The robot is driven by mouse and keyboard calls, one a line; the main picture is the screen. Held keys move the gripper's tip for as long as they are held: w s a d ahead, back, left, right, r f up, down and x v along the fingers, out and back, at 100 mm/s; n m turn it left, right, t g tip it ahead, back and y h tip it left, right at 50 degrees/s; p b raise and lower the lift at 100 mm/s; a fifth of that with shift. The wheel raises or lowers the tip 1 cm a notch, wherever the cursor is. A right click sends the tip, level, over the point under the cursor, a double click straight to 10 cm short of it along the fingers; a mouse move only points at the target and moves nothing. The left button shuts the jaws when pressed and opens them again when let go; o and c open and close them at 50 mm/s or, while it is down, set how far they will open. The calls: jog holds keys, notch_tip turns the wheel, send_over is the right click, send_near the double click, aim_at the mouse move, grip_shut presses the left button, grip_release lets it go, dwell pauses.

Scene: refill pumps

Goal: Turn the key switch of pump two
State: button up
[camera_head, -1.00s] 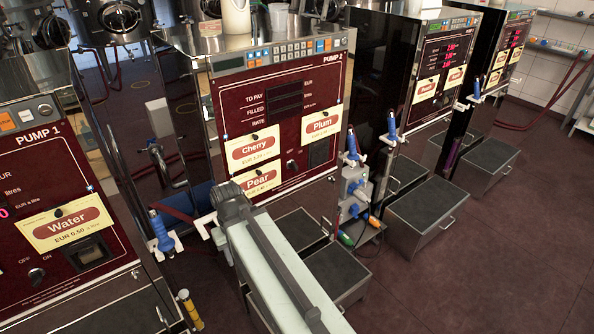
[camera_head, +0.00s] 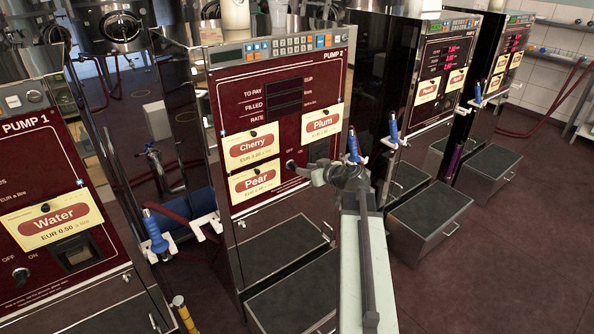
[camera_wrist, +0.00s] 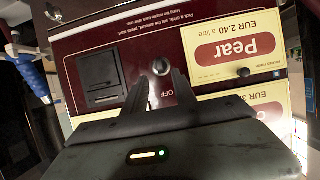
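Pump two (camera_head: 226,92) has a dark red front with dark displays and Cherry, Pear and Plum labels. Its key switch (camera_head: 290,164) is a small round knob by the word OFF, low on the panel, left of a dark square slot. My gripper (camera_head: 304,172) is at the panel, just right of and below the switch. In the wrist view, which shows the panel upside down, the key switch (camera_wrist: 161,67) appears between the tips of my gripper (camera_wrist: 160,77).
The Pear label (camera_wrist: 237,48) is close to the right finger in the wrist view. A blue nozzle (camera_head: 392,128) hangs right of my arm, and another (camera_head: 155,232) hangs between pump one (camera_head: 40,170) and pump two. A grey drawer box (camera_head: 428,215) stands on the floor at right.

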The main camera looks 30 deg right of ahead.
aim_at(294, 168)
jog(key=b+x, duration=0.2)
jog(key=x, duration=0.4)
jog(key=shift+w+f, duration=0.25)
grip_shut()
jog(key=shift+s+d+f+m+t+y+b, duration=0.15)
jog(key=shift+m+y+b, duration=1.2)
jog(key=shift+m, duration=0.7)
jog(key=shift+w+d+f+m+t+y+b, duration=0.15)
jog(key=shift+m+y+b, duration=1.15)
jog(key=shift+m, duration=0.75)
jog(key=shift+s, duration=0.1)
